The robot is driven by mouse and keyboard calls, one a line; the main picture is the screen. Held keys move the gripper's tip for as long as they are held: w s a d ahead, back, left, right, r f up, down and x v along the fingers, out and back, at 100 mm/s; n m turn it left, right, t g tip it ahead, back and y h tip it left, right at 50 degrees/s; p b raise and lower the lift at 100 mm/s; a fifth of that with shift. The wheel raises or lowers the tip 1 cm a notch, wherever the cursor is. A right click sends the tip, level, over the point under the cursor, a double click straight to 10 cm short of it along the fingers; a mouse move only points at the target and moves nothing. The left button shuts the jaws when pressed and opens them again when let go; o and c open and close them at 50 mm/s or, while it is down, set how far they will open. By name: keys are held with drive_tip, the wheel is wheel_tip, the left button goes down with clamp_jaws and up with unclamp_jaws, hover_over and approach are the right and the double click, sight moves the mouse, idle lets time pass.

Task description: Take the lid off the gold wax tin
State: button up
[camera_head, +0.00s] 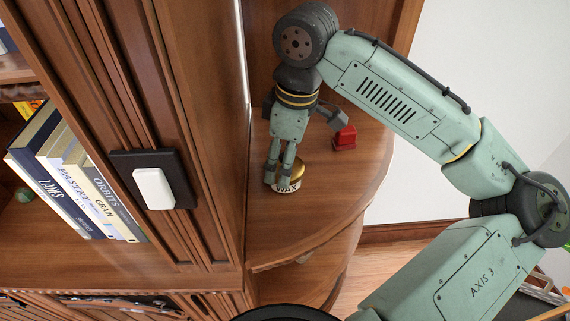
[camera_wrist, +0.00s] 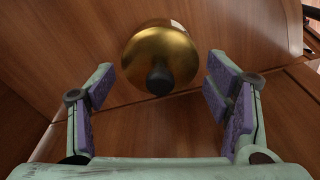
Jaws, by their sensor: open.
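The gold wax tin (camera_head: 288,183) stands on a rounded wooden corner shelf (camera_head: 335,200), with a pale band marked "WAX" on its front. In the wrist view its round gold lid (camera_wrist: 165,50) fills the upper middle, with a dark knob (camera_wrist: 160,80) at its centre. My gripper (camera_head: 278,184) points down at the tin and partly covers it in the head view. In the wrist view my gripper (camera_wrist: 158,100) is open, its purple-padded fingers on either side and below the lid in the picture, with nothing between them. I cannot tell how high it is above the lid.
A small red object (camera_head: 345,138) stands behind and right of the tin. A wooden pillar with a white switch (camera_head: 154,189) rises left of the shelf. Books (camera_head: 88,185) fill a compartment further left. The shelf right of the tin is clear up to its curved edge.

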drive_tip(key=shift+s, duration=0.1)
drive_tip(key=c, duration=1)
drive_tip(key=shift+c, duration=0.2)
